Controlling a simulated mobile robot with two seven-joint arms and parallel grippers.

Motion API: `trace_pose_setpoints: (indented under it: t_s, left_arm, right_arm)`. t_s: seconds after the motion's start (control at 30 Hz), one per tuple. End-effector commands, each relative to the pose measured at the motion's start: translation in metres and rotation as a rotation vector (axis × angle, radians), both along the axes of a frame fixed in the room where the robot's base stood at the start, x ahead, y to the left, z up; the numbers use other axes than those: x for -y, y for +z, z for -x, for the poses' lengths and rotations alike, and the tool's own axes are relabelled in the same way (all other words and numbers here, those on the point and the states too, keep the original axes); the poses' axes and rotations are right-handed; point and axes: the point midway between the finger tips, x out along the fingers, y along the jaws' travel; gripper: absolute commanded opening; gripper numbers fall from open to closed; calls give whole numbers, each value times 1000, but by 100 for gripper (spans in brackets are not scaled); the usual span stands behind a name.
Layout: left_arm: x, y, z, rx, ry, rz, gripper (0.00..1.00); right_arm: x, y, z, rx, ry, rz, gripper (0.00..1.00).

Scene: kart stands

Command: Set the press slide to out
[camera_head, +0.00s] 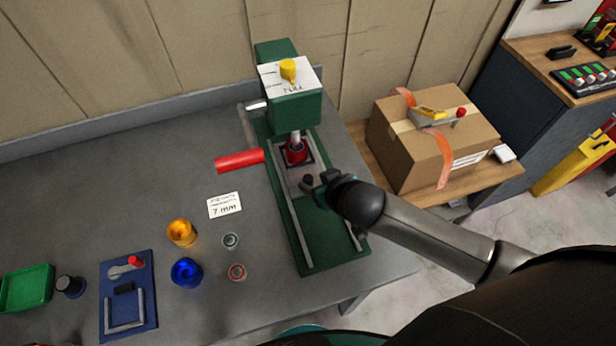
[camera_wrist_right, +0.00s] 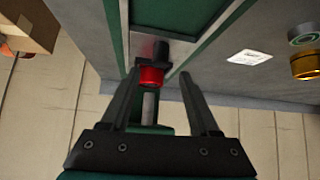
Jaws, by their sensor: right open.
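The green press (camera_head: 290,108) stands on the grey bench, with a yellow knob on its head. Its press slide, a grey plate (camera_head: 293,187) with a small black knob (camera_head: 307,180), lies between two rails on the green base. A red part sits on the plate under the ram. My right gripper (camera_head: 322,187) is at the right of the slide, close to the black knob. In the right wrist view the open fingers (camera_wrist_right: 160,76) point toward the black knob (camera_wrist_right: 161,50) and the red part (camera_wrist_right: 151,77); I cannot tell whether they touch. My left gripper is out of view.
A cardboard box (camera_head: 408,145) stands right of the press.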

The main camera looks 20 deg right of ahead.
Motion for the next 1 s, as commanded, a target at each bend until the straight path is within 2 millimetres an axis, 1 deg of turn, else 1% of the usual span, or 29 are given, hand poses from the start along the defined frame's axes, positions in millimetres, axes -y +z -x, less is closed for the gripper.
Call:
trace_pose_setpoints:
  t_s: [0.03, 0.2, 0.4, 0.6, 0.9, 1.0]
  left_arm:
    - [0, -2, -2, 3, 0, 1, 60]
    - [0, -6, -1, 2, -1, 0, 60]
    - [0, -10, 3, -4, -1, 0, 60]
    - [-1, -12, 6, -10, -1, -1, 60]
    - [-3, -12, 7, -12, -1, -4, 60]
    - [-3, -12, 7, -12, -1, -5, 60]
  right_arm:
    - [-1, -6, -6, 2, -1, -1, 62]
    - [-4, -23, -22, 0, -1, 0, 62]
    - [-7, -37, -36, 0, -1, -1, 62]
    - [-9, -43, -42, 1, 0, -2, 62]
    - [-9, -43, -43, 0, 0, -1, 62]
    - [-9, -43, -43, 0, 1, -1, 51]
